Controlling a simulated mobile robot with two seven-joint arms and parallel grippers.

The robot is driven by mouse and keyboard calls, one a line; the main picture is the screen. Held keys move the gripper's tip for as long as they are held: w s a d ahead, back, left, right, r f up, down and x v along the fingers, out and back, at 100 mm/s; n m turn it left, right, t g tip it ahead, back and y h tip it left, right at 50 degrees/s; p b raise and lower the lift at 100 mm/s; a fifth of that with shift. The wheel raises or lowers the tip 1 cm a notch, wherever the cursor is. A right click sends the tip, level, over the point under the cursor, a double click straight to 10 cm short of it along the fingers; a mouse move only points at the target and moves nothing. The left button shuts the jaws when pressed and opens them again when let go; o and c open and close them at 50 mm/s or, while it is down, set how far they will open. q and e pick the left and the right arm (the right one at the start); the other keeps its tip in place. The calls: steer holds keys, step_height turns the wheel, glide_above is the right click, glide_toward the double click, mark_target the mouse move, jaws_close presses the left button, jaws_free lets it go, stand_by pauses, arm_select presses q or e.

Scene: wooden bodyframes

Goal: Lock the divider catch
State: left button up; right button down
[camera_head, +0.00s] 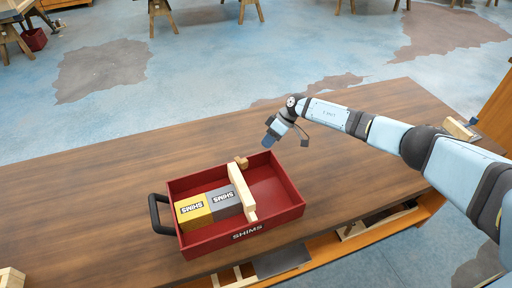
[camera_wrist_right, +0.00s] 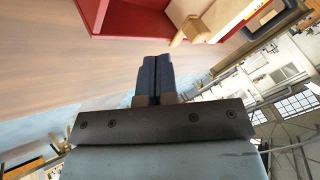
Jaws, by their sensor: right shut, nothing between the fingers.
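A red tray (camera_head: 286,212) marked SHIMS stands on the wooden table. A pale wooden divider (camera_head: 241,190) crosses it from back to front. A small brown wooden catch (camera_head: 241,162) sits at the divider's far end, on the tray's back wall. In the right wrist view the red tray (camera_wrist_right: 150,20) is at the top, with a wooden piece (camera_wrist_right: 196,27) that looks like the catch. My right gripper (camera_head: 267,141) is shut and empty, above the table just behind the tray's back wall, to the right of the catch. It also shows in the right wrist view (camera_wrist_right: 156,62). My left gripper is not seen.
A yellow SHIMS box (camera_head: 193,212) and a grey one (camera_head: 223,200) lie in the tray's left compartment; the right compartment is empty. A black handle (camera_head: 157,214) sticks out at the left.

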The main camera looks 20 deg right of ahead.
steer(key=shift+s+d+r, duration=0.2)
steer(key=shift+d+r, duration=0.25)
steer(key=shift+r, duration=0.2)
steer(key=shift+s+d+r, duration=0.25)
steer(key=shift+d+r, duration=0.25)
steer(key=shift+r, duration=0.2)
steer(key=shift+s+d+r, duration=0.2)
steer(key=shift+d+r, duration=0.25)
steer(key=shift+r, duration=0.2)
steer(key=shift+d, duration=0.1)
